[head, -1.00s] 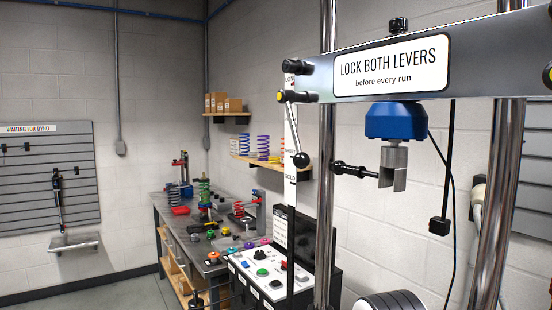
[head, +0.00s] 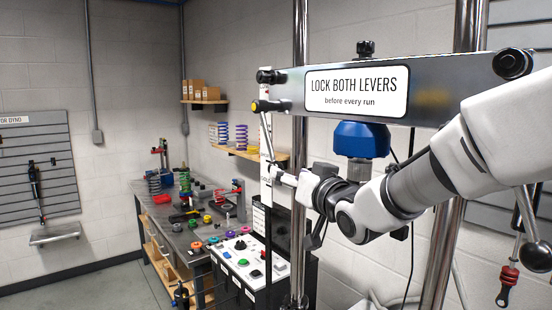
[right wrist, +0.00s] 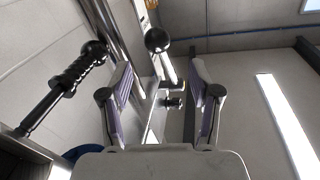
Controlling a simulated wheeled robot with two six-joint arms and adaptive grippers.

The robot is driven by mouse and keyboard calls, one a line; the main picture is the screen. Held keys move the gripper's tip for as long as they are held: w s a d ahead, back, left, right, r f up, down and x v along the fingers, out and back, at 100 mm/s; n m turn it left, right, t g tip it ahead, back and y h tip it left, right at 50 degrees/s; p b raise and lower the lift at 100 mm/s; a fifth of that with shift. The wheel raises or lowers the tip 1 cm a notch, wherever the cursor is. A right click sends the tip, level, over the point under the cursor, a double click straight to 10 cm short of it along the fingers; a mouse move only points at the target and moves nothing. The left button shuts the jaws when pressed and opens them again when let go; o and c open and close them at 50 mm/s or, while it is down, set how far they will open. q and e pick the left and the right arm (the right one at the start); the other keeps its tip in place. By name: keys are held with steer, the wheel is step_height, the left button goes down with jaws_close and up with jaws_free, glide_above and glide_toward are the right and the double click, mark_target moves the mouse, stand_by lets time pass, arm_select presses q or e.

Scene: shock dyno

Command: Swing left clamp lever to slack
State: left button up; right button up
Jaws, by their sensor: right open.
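The left clamp lever (head: 267,138) hangs down from its yellow-tipped pivot at the left end of the steel crossbeam (head: 285,88) in the head view. Its ball end is hidden there by my right gripper (head: 284,177), which reaches in from the right at the lever's lower end. In the right wrist view, the lever's black ball (right wrist: 158,40) and rod show between the two spread fingers of my right gripper (right wrist: 160,88). The fingers are open, with gaps on both sides of the rod. My left gripper is not in view.
A black-handled rod (right wrist: 65,85) stands left of the fingers in the right wrist view. Chrome columns (head: 299,225) carry the crossbeam, and a blue load cell (head: 361,139) hangs under it. A control box (head: 245,262) and a cluttered workbench (head: 205,215) stand behind left.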

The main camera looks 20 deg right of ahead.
mark_target(277, 166)
steer(key=w+p, duration=0.1)
steer(key=w, duration=0.1)
steer(key=w+p, duration=0.1)
steer(key=w, duration=0.2)
steer(key=w+a+p, duration=0.1)
steer(key=w, duration=0.2)
steer(key=shift+f+p, duration=0.1)
steer(key=shift+p, duration=0.3)
steer(key=shift+w, duration=0.2)
steer(key=shift+f, duration=0.1)
steer(key=shift+c, duration=0.3)
jaws_close()
